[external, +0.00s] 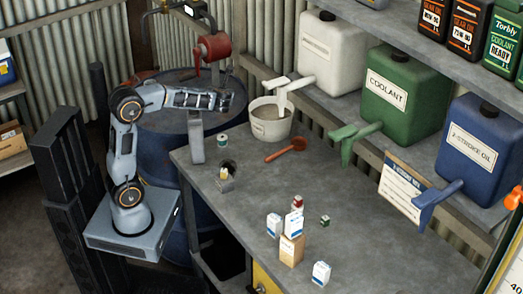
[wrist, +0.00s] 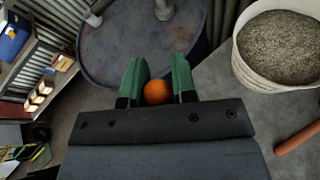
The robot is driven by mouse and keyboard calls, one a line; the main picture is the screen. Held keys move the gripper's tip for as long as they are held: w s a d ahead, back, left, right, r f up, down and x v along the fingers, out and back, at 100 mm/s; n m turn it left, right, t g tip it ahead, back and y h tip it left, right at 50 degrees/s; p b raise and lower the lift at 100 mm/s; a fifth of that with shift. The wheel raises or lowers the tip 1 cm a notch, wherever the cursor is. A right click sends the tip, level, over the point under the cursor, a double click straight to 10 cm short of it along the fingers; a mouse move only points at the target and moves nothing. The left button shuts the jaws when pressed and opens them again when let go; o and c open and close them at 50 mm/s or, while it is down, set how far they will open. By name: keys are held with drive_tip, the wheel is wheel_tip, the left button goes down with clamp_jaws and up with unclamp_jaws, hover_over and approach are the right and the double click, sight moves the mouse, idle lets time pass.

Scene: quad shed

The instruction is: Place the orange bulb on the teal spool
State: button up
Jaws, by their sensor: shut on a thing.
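The orange bulb (wrist: 155,92) is a small round orange thing between the two green fingers of my gripper (wrist: 157,84) in the wrist view. The gripper is shut on it, with a finger on each side. The spool cannot be seen in the wrist view.
A pale bucket (external: 271,120) of grit and a red-brown scoop (external: 286,150) lie right of the spool. A dark holder (external: 226,176) stands in front. Small cartons (external: 293,224) crowd the bench's front. A blue drum (wrist: 133,40) stands beyond the bench.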

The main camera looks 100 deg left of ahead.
drive_tip(key=shift+m+t, duration=0.3)
drive_tip(key=shift+t, duration=0.1)
drive_tip(key=f+b, duration=0.1)
drive_tip(key=f, duration=0.4)
drive_tip(key=f+b, duration=0.1)
drive_tip(key=f, duration=0.5)
drive_tip(key=a+f, duration=0.1)
drive_tip(key=f, duration=0.4)
drive_tip(key=shift+s+f+b, duration=0.2)
drive_tip(key=shift+f+b, duration=0.2)
drive_tip(key=shift+f, duration=0.1)
drive_tip(key=o, duration=0.7)
drive_tip(key=shift+o, duration=0.2)
drive_tip(key=v, duration=1.2)
